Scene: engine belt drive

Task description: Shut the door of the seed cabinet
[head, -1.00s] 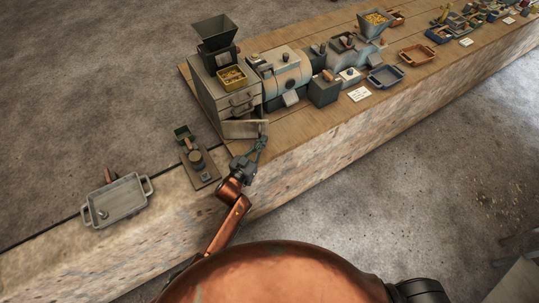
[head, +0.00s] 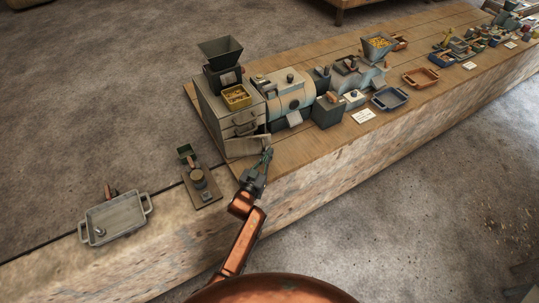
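The seed cabinet (head: 218,108) is a grey box with drawers at the near left end of the wooden bench. Its low door (head: 246,147) is a pale panel at the bottom of the front, standing ajar, with a dark gap at its right side. My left gripper (head: 267,157) is at the right end of the door, very close to it. I cannot tell whether it touches. Its fingers are small and dark, and their opening is unclear. My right gripper is out of view.
A small brown board (head: 201,187) and a grey tray (head: 115,220) lie to the left.

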